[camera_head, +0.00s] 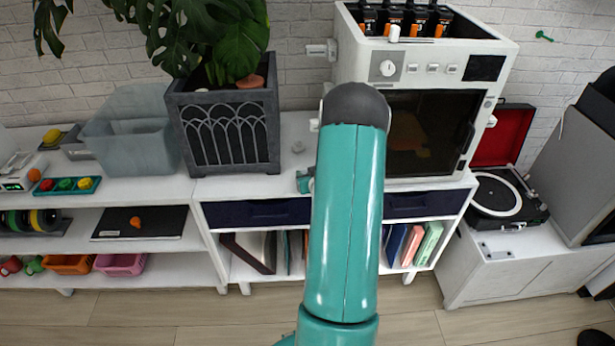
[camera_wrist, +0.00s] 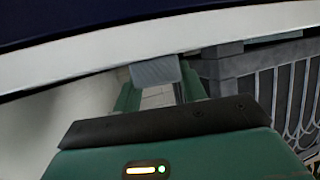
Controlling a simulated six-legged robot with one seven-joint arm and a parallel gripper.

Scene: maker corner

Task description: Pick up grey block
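The grey block (camera_wrist: 155,70) shows in the wrist view as a small, flat-faced piece at the far end of my gripper's fingers. My gripper (camera_wrist: 157,84) has two teal fingers standing apart, one on each side of the block. I cannot tell whether they touch it. In the head view, my gripper (camera_head: 304,181) is mostly hidden behind my arm, by the front edge of the white shelf top (camera_head: 235,186). A small pale grey thing (camera_head: 297,146) stands farther back on that top. I cannot tell whether it is the same block.
A dark grey planter (camera_head: 228,132) with a leafy plant stands left of my gripper. A white oven-like machine (camera_head: 487,60) stands to the right. Navy drawers (camera_head: 257,212) lie below the shelf top. A translucent bin (camera_head: 130,140) is farther left, and a record player (camera_head: 497,195) farther right.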

